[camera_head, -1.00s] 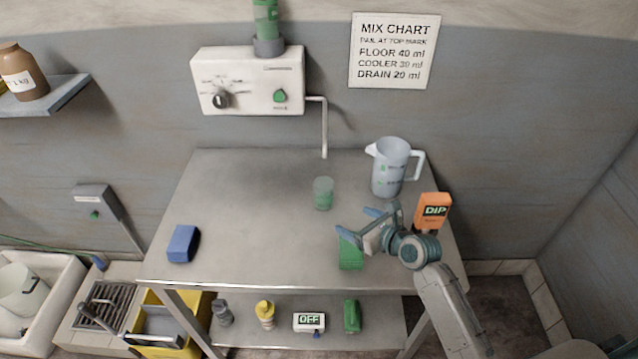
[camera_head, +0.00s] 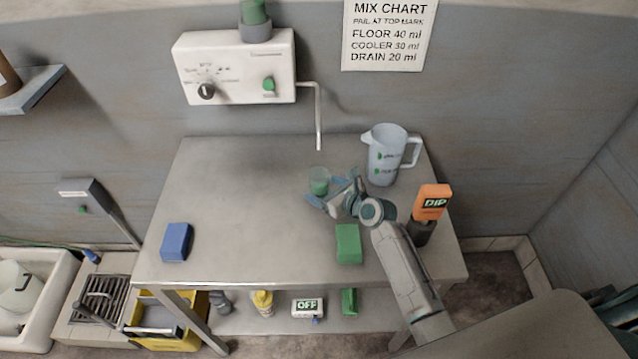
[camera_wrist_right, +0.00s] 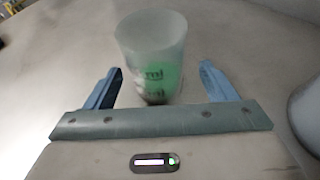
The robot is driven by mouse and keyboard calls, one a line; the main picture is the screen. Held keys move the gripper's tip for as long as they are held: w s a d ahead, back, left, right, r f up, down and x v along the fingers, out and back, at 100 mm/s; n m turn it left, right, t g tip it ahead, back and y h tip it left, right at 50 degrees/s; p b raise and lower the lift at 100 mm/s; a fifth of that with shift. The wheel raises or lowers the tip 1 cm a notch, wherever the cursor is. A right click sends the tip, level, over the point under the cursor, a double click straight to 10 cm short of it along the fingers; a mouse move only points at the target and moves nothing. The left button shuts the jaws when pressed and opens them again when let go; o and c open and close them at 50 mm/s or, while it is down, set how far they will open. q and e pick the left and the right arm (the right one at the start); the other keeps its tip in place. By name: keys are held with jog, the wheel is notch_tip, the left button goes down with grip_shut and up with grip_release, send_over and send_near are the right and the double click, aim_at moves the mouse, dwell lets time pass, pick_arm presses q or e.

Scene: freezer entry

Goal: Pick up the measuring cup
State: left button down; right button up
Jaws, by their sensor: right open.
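The measuring cup (camera_head: 319,180) is a small, translucent cup with a green tint, upright on the steel table (camera_head: 240,215). In the right wrist view, the cup (camera_wrist_right: 152,55) shows green ml markings. My right gripper (camera_head: 325,189) is low at the cup's near right side, with its blue fingers pointing toward it. In the wrist view, the open fingers (camera_wrist_right: 161,72) stand to the left and right of the cup with gaps on both sides. The cup's base is partly hidden by the gripper body. My left gripper is not in view.
A large jug (camera_head: 385,160) stands right of the cup. An orange DIP bottle (camera_head: 431,204) and a green block (camera_head: 348,243) are near my right arm. A blue block (camera_head: 176,242) lies at the left. A thin pipe (camera_head: 319,115) hangs behind the cup. The table's middle left is clear.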

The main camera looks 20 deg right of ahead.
jog(key=shift+x, duration=1.4)
jog(key=shift+s+a, duration=0.1)
jog(key=c, duration=1.1)
jog(key=shift+o, duration=0.2)
jog(key=shift+r, duration=0.2)
